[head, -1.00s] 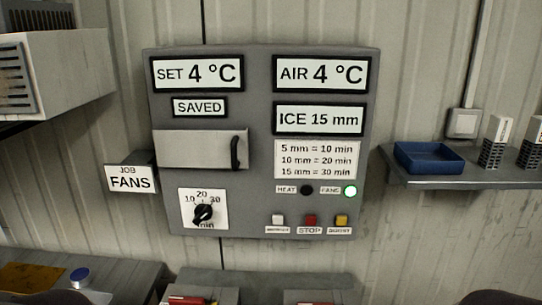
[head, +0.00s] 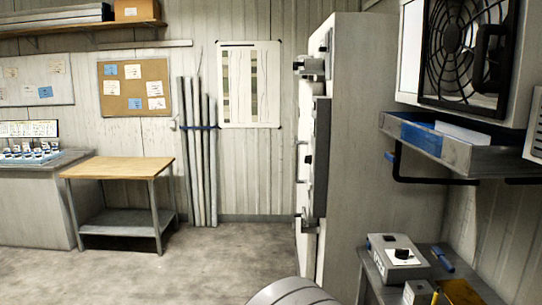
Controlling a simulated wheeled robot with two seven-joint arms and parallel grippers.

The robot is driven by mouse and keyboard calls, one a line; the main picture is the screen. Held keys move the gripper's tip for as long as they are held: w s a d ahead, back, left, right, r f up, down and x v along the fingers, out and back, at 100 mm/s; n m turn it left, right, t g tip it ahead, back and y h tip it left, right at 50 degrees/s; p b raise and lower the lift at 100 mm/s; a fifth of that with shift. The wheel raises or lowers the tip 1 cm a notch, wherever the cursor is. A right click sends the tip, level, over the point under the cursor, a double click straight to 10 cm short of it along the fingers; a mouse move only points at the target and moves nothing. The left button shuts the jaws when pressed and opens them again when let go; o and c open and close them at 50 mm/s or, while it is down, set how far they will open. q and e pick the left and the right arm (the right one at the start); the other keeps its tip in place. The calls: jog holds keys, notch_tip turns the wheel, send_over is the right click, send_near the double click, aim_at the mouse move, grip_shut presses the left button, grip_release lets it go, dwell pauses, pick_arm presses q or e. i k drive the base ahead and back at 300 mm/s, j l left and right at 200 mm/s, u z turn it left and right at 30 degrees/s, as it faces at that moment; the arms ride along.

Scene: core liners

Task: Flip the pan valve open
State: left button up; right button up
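A grey pan (head: 475,155) hangs on the right wall below a large fan unit, with a blue patch on its front side. A dark pipe (head: 397,170) drops from the pan's left end and bends right along its underside. A small blue lever (head: 389,157) sits on this pipe near its top and looks like the pan valve. It is too small to tell its exact angle. Neither of my grippers shows in the head view.
A tall pale cabinet (head: 385,140) stands left of the pan. Below the pan, a bench (head: 382,290) holds a grey box with a black knob (head: 401,255) and a blue-handled tool (head: 442,259). Open floor (head: 215,265) lies left, before a wooden-topped table (head: 118,167).

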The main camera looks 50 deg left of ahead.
aim_at(391, 157)
jog(key=u, duration=1.15)
jog(key=i+j+z, duration=0.1)
jog(key=i+j, duration=1.9)
